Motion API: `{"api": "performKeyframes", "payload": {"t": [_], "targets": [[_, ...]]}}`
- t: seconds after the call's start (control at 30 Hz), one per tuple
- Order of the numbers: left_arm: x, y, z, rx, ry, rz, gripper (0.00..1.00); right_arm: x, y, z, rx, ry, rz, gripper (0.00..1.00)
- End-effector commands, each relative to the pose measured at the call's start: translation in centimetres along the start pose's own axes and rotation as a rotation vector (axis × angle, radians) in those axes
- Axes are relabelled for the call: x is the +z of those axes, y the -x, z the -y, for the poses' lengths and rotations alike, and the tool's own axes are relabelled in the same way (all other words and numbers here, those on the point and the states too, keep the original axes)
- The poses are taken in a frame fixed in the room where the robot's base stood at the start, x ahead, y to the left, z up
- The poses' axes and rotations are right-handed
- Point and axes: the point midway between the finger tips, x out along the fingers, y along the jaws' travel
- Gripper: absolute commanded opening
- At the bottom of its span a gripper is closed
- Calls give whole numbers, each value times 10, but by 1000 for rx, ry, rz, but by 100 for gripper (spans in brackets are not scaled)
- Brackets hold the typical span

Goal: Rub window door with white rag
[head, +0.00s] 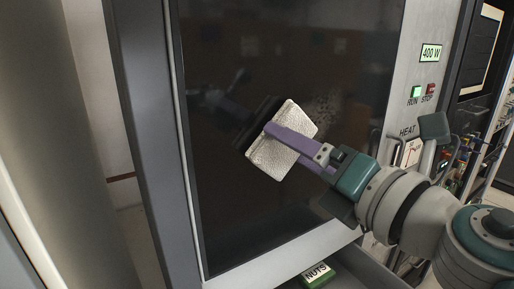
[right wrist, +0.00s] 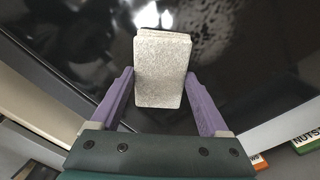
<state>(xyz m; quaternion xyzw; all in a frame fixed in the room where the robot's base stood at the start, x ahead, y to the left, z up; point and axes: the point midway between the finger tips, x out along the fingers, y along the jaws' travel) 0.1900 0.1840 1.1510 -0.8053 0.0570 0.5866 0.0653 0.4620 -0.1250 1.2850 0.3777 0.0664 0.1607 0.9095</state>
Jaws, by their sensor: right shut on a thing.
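The white rag (head: 293,117) is a folded, textured pad. My right gripper (head: 271,137) is shut on it, with a purple finger on each side. In the right wrist view the rag (right wrist: 163,72) sits between the fingertips of the gripper (right wrist: 158,85). The window door (head: 290,50) is a tall dark glossy pane in a light frame. The rag is at the pane's middle; whether it touches the glass I cannot tell. A speckled smudge (head: 322,108) shows right of the rag, and pale patches (right wrist: 205,20) show on the glass in the wrist view. My left gripper is not in view.
A green box marked NUTS (head: 318,275) lies in an open drawer (head: 365,270) below the door. A panel at right has a 400 W display (head: 431,53) and RUN and STOP buttons (head: 431,90). Cables (head: 470,150) hang further right.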

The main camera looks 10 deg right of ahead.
Motion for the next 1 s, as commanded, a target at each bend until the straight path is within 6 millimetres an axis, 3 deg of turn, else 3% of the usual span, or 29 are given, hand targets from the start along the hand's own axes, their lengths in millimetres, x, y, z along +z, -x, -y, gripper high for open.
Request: {"api": "performKeyframes", "payload": {"t": [0.57, 1.0], "targets": [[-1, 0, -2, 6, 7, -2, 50, 1, -10, 0, 0, 2, 0, 34], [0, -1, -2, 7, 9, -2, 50, 25, -8, 25, -1, 1, 0, 34]]}}
